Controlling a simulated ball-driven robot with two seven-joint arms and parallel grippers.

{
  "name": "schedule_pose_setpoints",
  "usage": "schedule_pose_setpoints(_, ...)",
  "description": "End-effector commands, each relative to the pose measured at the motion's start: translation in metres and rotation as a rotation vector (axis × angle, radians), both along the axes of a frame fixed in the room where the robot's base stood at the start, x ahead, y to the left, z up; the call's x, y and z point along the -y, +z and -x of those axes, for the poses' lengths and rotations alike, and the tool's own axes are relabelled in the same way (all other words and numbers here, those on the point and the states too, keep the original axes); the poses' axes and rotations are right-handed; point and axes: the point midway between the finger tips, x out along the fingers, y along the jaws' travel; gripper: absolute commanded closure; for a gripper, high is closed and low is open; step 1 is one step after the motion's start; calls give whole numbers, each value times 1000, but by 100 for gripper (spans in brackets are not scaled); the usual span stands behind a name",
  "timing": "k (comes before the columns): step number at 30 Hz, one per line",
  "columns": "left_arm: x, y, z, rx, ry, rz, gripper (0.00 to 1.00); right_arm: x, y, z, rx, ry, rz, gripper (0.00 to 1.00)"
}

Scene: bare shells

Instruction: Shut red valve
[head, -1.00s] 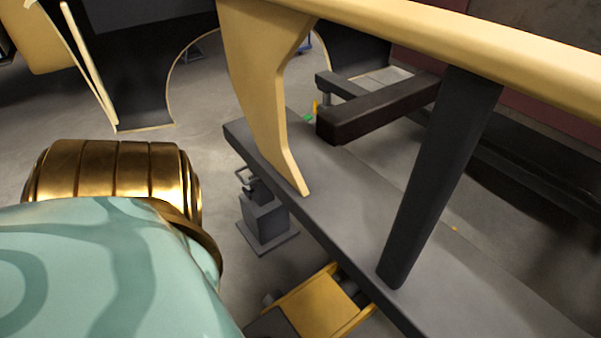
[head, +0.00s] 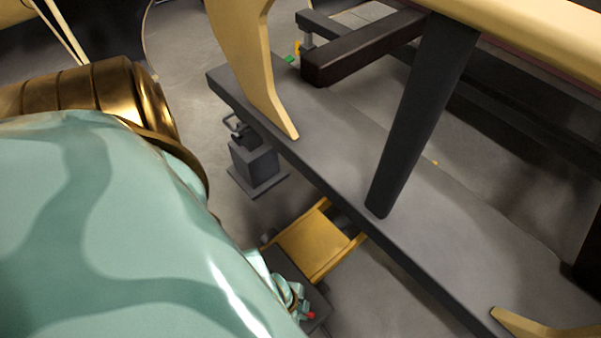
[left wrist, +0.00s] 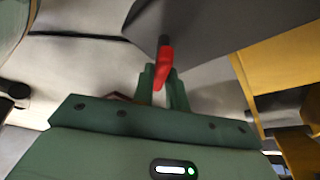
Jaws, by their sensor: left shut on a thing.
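The red valve handle (left wrist: 163,68) shows in the left wrist view, between the fingers of my left gripper (left wrist: 164,85). The fingers are shut on it. A dark stem (left wrist: 164,41) is seen at the top end of the red part. In the head view a small red bit of the valve (head: 310,315) shows beside my left gripper (head: 298,298) at the bottom, at the dark end of the yellow cart. My large teal and gold arm covers the lower left and hides part of this area. My right gripper is not in view.
A yellow low cart (head: 308,242) stands on the floor beside a long grey beam (head: 340,150). A dark post (head: 420,120) and a cream rib (head: 250,60) rise from the beam. A grey jack-like block (head: 254,163) stands left of it. Grey floor is open at upper left.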

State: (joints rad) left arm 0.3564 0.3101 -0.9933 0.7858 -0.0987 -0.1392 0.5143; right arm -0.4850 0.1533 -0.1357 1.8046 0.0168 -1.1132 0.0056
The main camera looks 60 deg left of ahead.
Motion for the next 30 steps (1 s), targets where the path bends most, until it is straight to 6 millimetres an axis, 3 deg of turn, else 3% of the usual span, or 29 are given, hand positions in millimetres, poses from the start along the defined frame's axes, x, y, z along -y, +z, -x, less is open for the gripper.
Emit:
schedule_pose_setpoints(7,-4,-1,-3,0,-237,-5,100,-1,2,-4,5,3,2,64)
schedule_pose_setpoints(15,-4,-2,-3,-2,-463,-5,100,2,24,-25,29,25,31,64)
schedule_pose_setpoints(22,-5,-2,-3,-2,-599,-4,100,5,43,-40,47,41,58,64)
schedule_pose_setpoints(30,-4,-1,-4,-1,-682,-6,100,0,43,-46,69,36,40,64)
